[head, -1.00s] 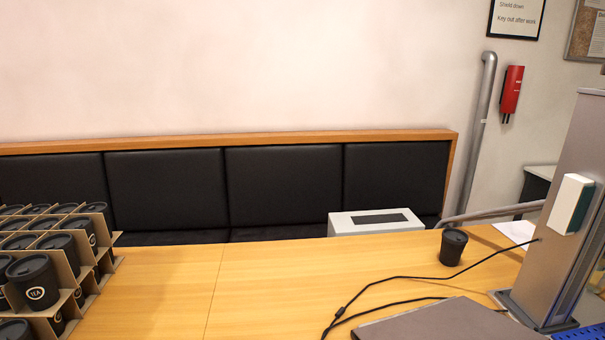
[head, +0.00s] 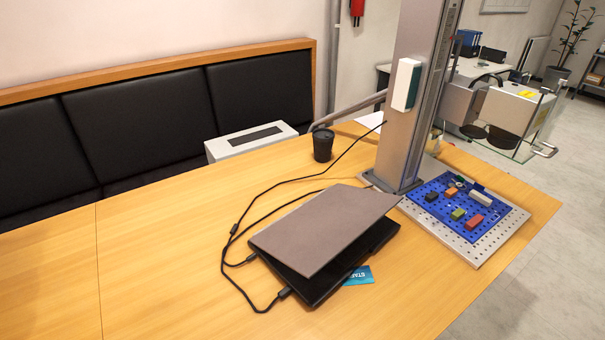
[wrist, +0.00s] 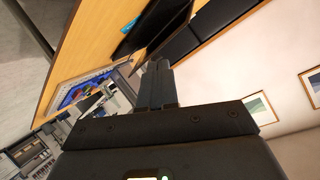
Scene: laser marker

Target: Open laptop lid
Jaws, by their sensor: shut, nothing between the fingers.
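The laptop (head: 318,240) lies on the wooden table in the head view. Its grey-brown lid is tilted up a little from the dark base, with a gap along the near right side. Cables run to its left side. In the wrist view a dark flat shape (wrist: 160,25), probably the laptop, shows beyond the fingers at the top. My gripper (wrist: 158,68) shows in the wrist view with its fingers together and nothing between them. It is not in the head view. I cannot tell whether it touches the laptop.
A grey laser marker column (head: 408,100) stands behind the laptop. A blue perforated plate (head: 464,207) with small blocks is to its right. A black cup (head: 322,145) stands behind, and a teal card (head: 359,275) lies by the laptop's right edge. The table's left part is clear.

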